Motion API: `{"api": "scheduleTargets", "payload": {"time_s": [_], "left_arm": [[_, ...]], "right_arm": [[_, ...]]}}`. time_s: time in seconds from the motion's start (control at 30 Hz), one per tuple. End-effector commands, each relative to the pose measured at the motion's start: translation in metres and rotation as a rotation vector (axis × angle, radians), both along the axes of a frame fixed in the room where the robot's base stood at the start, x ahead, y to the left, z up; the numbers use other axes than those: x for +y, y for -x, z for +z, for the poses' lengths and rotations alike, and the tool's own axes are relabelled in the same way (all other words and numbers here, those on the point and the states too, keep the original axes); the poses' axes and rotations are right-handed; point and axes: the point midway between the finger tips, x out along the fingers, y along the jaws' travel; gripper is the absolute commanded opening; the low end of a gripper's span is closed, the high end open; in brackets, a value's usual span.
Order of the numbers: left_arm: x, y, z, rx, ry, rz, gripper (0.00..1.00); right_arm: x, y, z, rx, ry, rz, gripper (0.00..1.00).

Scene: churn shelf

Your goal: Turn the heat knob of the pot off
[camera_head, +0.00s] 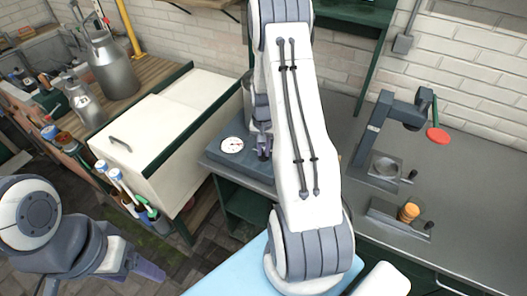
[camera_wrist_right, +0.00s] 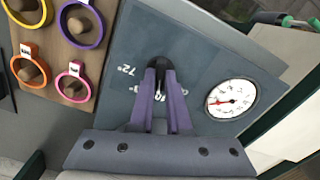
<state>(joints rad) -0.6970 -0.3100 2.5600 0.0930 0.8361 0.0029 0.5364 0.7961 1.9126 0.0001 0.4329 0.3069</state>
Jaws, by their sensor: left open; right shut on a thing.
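The pot's grey heater box (camera_head: 225,159) stands on the bench left of my right arm, with a round white dial (camera_head: 232,145) on its front. My right gripper (camera_head: 263,145) is at the box's front, beside the dial. In the right wrist view my right gripper (camera_wrist_right: 161,95) is shut on the dark heat knob (camera_wrist_right: 159,62), left of the dial (camera_wrist_right: 231,99). White panel markings, including "72", show beside the knob; the fingers hide part of them. The pot is mostly hidden behind my arm. My left gripper (camera_head: 148,270) is open and empty at the lower left.
A white chest (camera_head: 165,130) with bottles and brushes on its side stands left of the heater box. Metal milk cans (camera_head: 113,68) stand on a wooden bench. A device with a red disc (camera_head: 438,134) stands on the right counter. The wrist view shows coloured rings (camera_wrist_right: 80,24) on a board.

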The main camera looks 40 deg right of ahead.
Motion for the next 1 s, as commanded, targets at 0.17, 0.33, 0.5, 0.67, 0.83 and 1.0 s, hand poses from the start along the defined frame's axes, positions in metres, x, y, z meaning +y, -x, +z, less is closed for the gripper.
{"api": "scheduleTargets", "payload": {"time_s": [0.17, 0.33, 0.5, 0.67, 0.83, 1.0], "left_arm": [[0.0, 0.0, -0.006, 0.0, 0.0, 0.0, 0.72], [0.0, 0.0, -0.01, 0.0, 0.0, 0.0, 0.72], [0.0, 0.0, -0.013, 0.0, 0.0, 0.0, 0.72], [0.0, 0.0, -0.015, 0.0, 0.0, -0.001, 0.72], [0.0, 0.0, -0.017, 0.0, 0.0, -0.001, 0.72], [0.0, 0.0, -0.018, 0.0, 0.0, -0.001, 0.72]], "right_arm": [[0.0, 0.0, -0.001, -0.001, 0.001, 0.169, 0.0], [0.0, 0.0, 0.0, -0.001, 0.001, 0.33, 0.0], [0.0, 0.0, 0.0, -0.001, 0.001, 0.487, 0.0], [0.0, 0.0, 0.0, -0.002, 0.001, 0.617, 0.0], [0.0, 0.0, 0.0, -0.001, 0.001, 0.727, 0.0], [0.0, 0.0, 0.001, -0.001, 0.0, 0.802, 0.0]]}}
